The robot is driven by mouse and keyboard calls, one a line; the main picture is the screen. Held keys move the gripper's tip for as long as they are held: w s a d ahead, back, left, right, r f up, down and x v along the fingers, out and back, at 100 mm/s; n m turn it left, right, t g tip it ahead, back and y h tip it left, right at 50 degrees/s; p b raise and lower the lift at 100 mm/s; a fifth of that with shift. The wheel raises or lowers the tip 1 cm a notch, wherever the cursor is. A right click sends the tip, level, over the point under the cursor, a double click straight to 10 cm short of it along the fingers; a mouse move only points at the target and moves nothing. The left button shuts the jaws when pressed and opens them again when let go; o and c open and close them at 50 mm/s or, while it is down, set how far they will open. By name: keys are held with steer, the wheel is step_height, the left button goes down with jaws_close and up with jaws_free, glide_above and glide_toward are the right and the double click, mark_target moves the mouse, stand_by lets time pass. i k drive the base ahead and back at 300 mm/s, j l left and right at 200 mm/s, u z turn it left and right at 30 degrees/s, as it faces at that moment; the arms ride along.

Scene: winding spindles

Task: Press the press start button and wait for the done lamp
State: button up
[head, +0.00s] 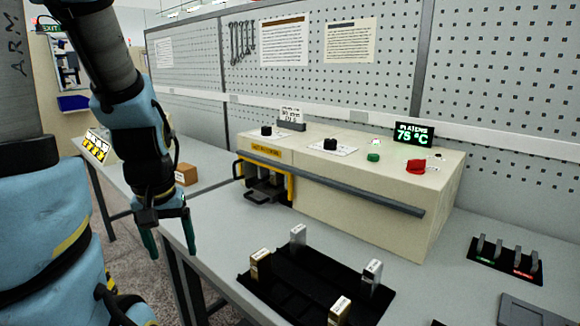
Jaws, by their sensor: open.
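The press (345,200) is a cream box on the bench, with a yellow-framed opening (290,187) at its left front. On its top right sit a small green button (374,157) and a larger red button (416,167). No labels are readable beside them, so I cannot tell for sure which is press start. A small pale item (375,143) behind the green button may be a lamp; I cannot tell if it is lit. A display (414,135) reads 75 °C. My gripper (170,241) hangs open and empty, pointing down, left of the press and well apart from the buttons.
Two black knobs (330,144) (266,131) stand on the press top, and a grey bar (345,184) runs along its front. A black tray (262,290) with several upright blocks lies in front. A black rack (506,261) is at right. A pegboard (390,80) stands behind.

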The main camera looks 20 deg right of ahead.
mark_target(372, 157)
steer(key=z, duration=1)
